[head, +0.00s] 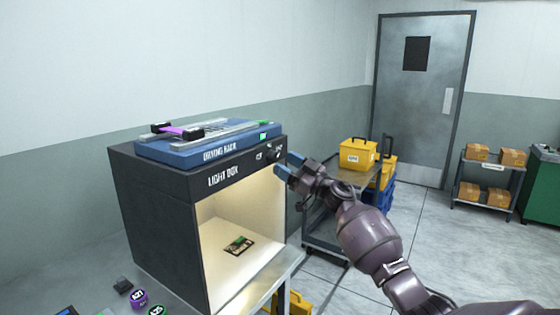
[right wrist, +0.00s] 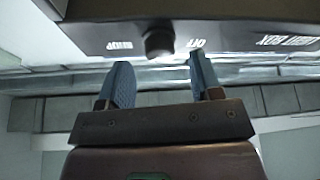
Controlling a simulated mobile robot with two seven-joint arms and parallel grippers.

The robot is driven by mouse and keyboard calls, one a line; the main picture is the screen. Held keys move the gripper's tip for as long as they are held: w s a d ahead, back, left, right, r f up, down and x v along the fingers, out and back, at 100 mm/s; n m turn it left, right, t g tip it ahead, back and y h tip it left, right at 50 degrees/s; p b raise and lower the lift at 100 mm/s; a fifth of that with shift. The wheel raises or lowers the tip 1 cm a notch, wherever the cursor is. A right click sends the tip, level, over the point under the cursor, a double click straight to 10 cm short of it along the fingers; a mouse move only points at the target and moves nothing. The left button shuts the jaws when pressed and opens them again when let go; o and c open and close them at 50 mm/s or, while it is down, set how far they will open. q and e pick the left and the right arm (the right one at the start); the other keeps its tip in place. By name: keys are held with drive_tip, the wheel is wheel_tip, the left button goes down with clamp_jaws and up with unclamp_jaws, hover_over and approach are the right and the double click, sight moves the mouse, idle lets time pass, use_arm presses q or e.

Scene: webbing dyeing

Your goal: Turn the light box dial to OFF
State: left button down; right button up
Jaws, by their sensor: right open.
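The black light box (head: 150,205) stands on the table in the head view, with its inside lit. Its dark dial (head: 272,153) is at the upper right of its front panel. In the right wrist view the dial (right wrist: 159,40) shows on the panel, with an upside-down OFF label (right wrist: 197,44) on one side and another label on the other. Which way the dial points I cannot tell. My right gripper (head: 286,168) is open and empty. Its blue fingers (right wrist: 160,78) are just short of the dial, one to each side of its line. My left gripper is not in view.
A blue drying rack (head: 208,149) with a purple strip sits on the light box. A small dark card with a green piece (head: 239,245) lies inside it. Purple (head: 139,299) and green round items are on the table. A cart with a yellow case (head: 357,154) stands behind my right arm.

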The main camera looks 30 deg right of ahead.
sight(273, 157)
drive_tip(key=shift+x, duration=1.3)
drive_tip(key=c, duration=0.9)
